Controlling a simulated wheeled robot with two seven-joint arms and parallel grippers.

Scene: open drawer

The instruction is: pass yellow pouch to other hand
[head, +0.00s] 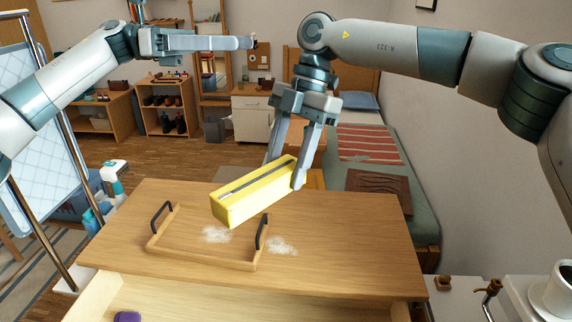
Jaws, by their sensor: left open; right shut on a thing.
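The yellow pouch (245,198) is a long box-like case with a dark zip along its top. My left gripper (252,42) is up at the back left, pointing right, open and empty, well apart from the pouch. Its two fingers overlap in this view.
The wooden tray (190,262) with two black handles lies on the dresser (355,225), with whitish patches nearby. An open drawer (180,300) in front holds a purple item (127,317). A white cup (553,290) stands at the far right. The dresser's right side is clear.

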